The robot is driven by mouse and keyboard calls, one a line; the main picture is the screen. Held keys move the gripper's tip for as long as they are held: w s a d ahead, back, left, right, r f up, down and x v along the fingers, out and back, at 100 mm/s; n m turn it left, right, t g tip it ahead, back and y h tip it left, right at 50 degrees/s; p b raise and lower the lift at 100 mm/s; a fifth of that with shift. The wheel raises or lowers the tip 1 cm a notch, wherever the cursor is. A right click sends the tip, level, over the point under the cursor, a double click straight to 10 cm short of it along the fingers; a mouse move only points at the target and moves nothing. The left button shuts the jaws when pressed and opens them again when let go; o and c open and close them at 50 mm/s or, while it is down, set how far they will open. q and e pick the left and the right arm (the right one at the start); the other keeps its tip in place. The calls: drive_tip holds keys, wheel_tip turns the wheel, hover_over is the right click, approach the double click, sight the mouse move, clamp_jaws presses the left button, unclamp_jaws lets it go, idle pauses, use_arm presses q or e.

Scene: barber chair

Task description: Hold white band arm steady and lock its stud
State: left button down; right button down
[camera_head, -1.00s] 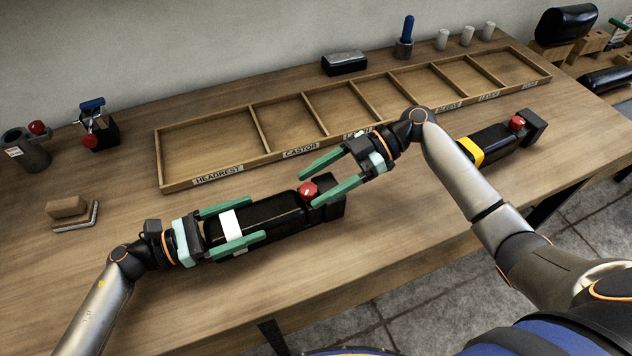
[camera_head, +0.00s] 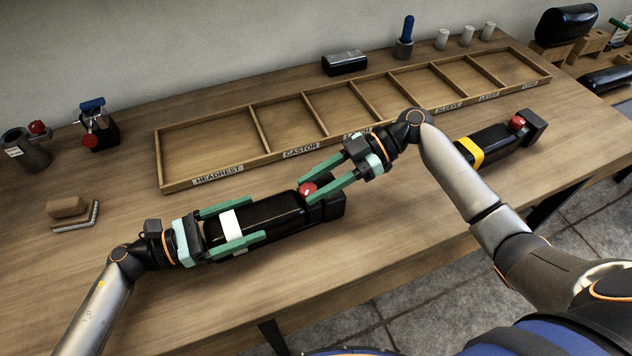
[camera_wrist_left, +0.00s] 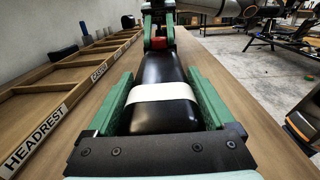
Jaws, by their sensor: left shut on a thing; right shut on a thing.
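The black arm with the white band (camera_head: 230,222) lies on the table below the partitioned tray. Its white band also shows across the pad in the left wrist view (camera_wrist_left: 161,92). My left gripper (camera_head: 255,220) is shut on this arm, one green finger along each side near the band. The red stud (camera_head: 307,189) stands at the arm's right end. My right gripper (camera_head: 308,194) comes from the right and is shut on the stud, its green fingers on either side. In the left wrist view the stud (camera_wrist_left: 159,43) is partly hidden between those fingers.
A labelled wooden tray (camera_head: 205,182) lies behind the arm. A similar black arm with a yellow band (camera_head: 470,151) lies to the right. The table front is clear.

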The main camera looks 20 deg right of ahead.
drive_tip(key=shift+t, duration=0.3)
drive_tip(key=m+t, duration=0.3)
drive_tip(key=m+t+h, duration=0.1)
drive_tip(key=shift+s+f+t, duration=0.1)
drive_tip(key=shift+s+t, duration=0.2)
drive_tip(key=shift+s, duration=0.1)
drive_tip(key=shift+s+a+m+t+h, duration=0.1)
drive_tip(key=shift+m+t+h, duration=0.5)
drive_tip(key=shift+m+t, duration=0.55)
drive_tip(key=shift+s+a+m+t+h, duration=0.1)
drive_tip(key=shift+m+t+h, duration=0.5)
drive_tip(key=shift+m+t, duration=0.55)
drive_tip(key=shift+c, duration=2.3)
unclamp_jaws()
drive_tip(key=v, duration=1.2)
